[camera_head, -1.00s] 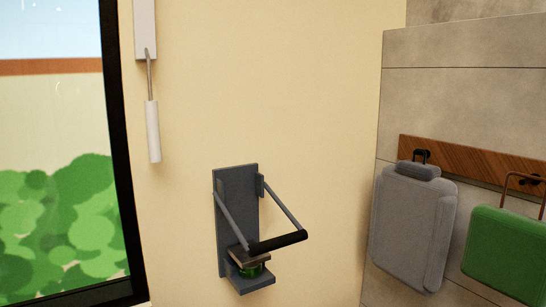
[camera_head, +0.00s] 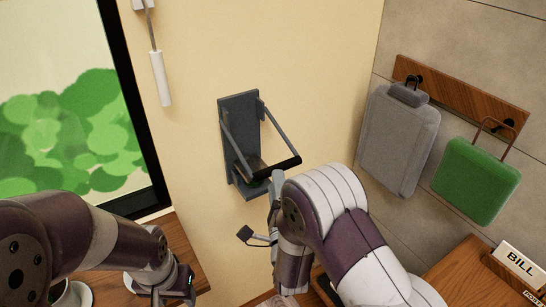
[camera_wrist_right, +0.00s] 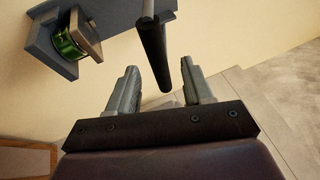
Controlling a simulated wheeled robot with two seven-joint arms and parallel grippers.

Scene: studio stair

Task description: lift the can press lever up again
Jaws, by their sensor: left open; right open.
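The can press (camera_head: 238,112) is a dark grey plate fixed to the cream wall. Its lever is down, with the black handle bar (camera_head: 288,166) low in front. A crushed green can (camera_wrist_right: 68,42) sits under the pressing block in the right wrist view. My right gripper (camera_head: 277,182) is open, close to the handle's right part in the head view. In the right wrist view its open fingers (camera_wrist_right: 160,78) stand either side of the handle's end (camera_wrist_right: 153,52), without visible contact. My left gripper (camera_head: 176,290) is open at the lower left, away from the press.
A grey bag (camera_head: 400,138) and a green bag (camera_head: 476,180) hang from a wooden hook rail (camera_head: 465,97) at right. A white handle (camera_head: 160,78) hangs left of the press. A wooden surface with a BILL sign (camera_head: 518,262) is at lower right.

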